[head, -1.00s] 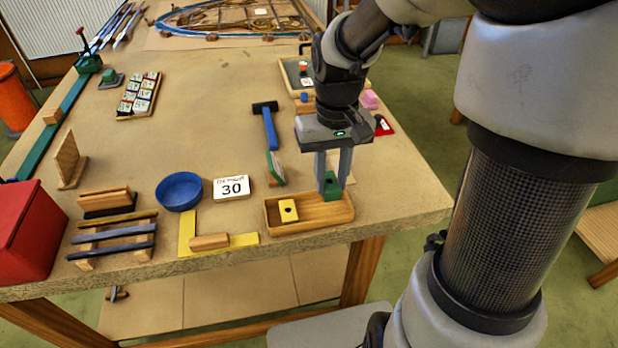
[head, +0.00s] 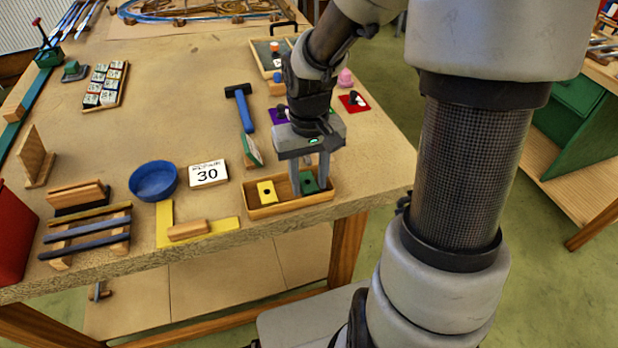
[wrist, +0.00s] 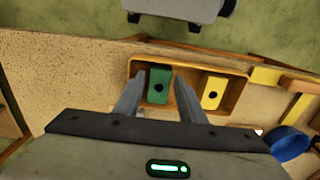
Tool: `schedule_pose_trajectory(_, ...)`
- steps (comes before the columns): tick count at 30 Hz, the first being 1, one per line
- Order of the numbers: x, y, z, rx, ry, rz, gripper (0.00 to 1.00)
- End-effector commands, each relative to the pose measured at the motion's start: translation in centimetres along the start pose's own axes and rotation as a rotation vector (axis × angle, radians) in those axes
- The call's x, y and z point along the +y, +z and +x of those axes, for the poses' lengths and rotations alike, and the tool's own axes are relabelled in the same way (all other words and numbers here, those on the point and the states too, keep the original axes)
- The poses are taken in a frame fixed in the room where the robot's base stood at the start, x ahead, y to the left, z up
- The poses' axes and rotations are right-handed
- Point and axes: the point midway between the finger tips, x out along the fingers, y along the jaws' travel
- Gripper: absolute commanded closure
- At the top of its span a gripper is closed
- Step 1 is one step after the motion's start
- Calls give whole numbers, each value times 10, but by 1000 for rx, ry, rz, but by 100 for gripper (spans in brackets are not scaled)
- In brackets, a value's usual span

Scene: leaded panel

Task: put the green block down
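The green block (head: 309,184) sits in the right part of a wooden tray (head: 282,208), beside a yellow block (head: 267,192). My gripper (head: 309,186) points down over the tray with its fingers spread on either side of the green block. In the wrist view, my gripper's fingers (wrist: 160,82) are open, with a gap between each finger and the green block (wrist: 159,86). The yellow block (wrist: 213,92) stands apart from it in the same tray (wrist: 187,72). The green block's underside is hidden.
A blue bowl (head: 153,181), a card reading 30 (head: 208,174) and a yellow square (head: 212,229) lie left of the tray. A blue-handled hammer (head: 243,108) lies behind it. The tray is close to the table's front edge. The middle of the table is clear.

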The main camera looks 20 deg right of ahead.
Motion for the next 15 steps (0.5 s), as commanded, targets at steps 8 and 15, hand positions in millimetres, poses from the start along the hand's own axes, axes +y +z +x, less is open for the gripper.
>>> schedule_pose_trajectory(8,0,0,0,0,0,0,55)
schedule_pose_trajectory(15,0,-1,-21,5,2,2,55)
